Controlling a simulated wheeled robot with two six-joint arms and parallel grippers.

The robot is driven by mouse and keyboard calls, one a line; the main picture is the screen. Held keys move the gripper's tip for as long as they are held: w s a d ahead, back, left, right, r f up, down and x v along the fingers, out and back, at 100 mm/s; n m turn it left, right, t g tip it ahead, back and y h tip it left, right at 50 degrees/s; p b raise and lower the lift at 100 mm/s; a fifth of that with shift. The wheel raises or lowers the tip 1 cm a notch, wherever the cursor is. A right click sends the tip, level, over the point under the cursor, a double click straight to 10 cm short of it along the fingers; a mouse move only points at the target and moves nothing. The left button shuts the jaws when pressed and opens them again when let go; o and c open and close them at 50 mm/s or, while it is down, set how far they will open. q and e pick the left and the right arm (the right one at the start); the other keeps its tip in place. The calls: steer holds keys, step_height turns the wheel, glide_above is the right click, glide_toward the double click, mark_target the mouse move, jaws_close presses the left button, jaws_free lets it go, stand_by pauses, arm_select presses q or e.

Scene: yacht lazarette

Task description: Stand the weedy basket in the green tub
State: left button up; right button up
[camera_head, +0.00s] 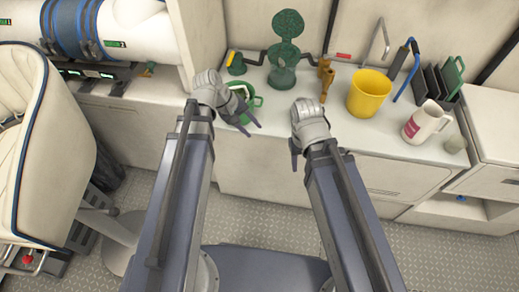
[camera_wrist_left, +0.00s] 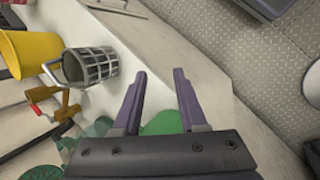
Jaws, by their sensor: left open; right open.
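The green tub (camera_head: 257,101) stands on the white counter, partly covered by my left gripper (camera_head: 253,129). Part of its green also shows low in the left wrist view (camera_wrist_left: 163,122). My left gripper's two fingers (camera_wrist_left: 159,73) are apart with nothing between them, over the counter's front edge by the tub. A grey slotted basket (camera_wrist_left: 92,66) with a handle stands on the counter in the left wrist view, beside the yellow bucket; its contents are unclear. In the head view my right gripper (camera_head: 305,150) seems to hide it. The right gripper is open at the counter's front.
A cream seat (camera_head: 60,150) is at left.

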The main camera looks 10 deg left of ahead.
arm_select(q)
steer(key=s+d+f+m+g+y, duration=0.1)
steer(key=s+d+f+m+y, duration=0.1)
steer(key=s+d+m+y, duration=0.3)
steer(key=s+m+y, duration=0.2)
steer(key=s+m, duration=0.2)
steer(key=m, duration=0.2)
steer(key=shift+s+d+f+g, duration=0.25)
steer(key=shift+d+g, duration=0.05)
arm_select(e)
steer(key=shift+s, duration=0.1)
